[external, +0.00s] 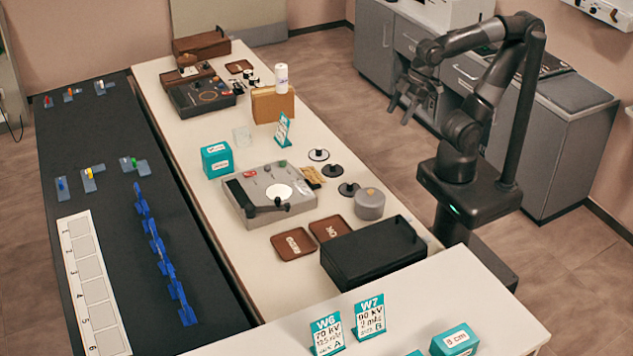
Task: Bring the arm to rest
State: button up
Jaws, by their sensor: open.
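My gripper (405,104) hangs at the end of my raised, bent arm, at the upper right of the external view. Its fingers are apart and point down. Nothing shows between them. It is in the air to the right of the white table (222,148), near the grey cabinets, and appears to touch nothing.
A grey device (268,205), a black case (370,262), a teal box (216,160) and a cardboard block (272,106) stand on the white table. Grey cabinets (550,150) stand behind my arm. A dark table (85,140) with blue holders is at left.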

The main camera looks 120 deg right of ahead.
jog(key=shift+s+a+f+n, duration=0.2)
jog(key=shift+s+a+f, duration=0.25)
jog(key=shift+s, duration=0.15)
jog(key=shift+s+a+f+n, duration=0.2)
jog(key=shift+s+a+f, duration=0.2)
jog(key=shift+s, duration=0.15)
